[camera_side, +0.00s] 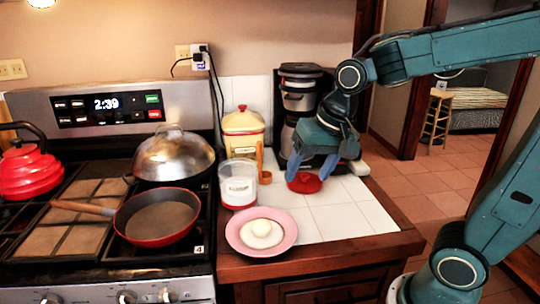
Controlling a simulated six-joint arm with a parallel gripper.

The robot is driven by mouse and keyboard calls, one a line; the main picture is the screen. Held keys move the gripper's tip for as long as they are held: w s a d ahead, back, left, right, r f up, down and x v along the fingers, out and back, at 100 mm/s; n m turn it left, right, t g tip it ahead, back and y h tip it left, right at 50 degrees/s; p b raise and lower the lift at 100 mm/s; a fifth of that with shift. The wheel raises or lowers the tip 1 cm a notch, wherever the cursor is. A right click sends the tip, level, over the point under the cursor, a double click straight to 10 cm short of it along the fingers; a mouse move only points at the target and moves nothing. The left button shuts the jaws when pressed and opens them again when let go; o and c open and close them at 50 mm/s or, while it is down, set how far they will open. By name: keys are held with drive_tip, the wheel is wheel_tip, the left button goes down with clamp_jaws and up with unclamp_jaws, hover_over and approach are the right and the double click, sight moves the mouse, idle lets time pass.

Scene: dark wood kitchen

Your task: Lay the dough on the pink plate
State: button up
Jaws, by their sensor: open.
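A pink plate (233,232) lies on the white tiled counter near its front edge. A pale, rounded lump that looks like the dough (261,227) rests in the middle of the plate, on a whitish round area; I cannot tell whether that area is part of the dough or the plate's centre. My gripper (308,175) is open and points down, to the right of and behind the plate, apart from it. Its fingers are over or in front of a small red dish-like thing (304,184); I cannot tell if they touch it. I see nothing held between them.
A clear-and-white container (238,188) stands just behind the plate. A yellow canister (243,135) and a coffee maker (299,95) stand farther back. A red pan (157,218) and a domed lid (174,155) are on the stove at left. The tiles right of the plate are clear.

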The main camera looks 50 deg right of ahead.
drive_tip(key=s+r+n+t, duration=0.1)
drive_tip(key=s+r+n, duration=0.1)
drive_tip(key=s+n, duration=0.4)
drive_tip(key=shift+s+t, duration=0.4)
drive_tip(key=shift+s, duration=2.3)
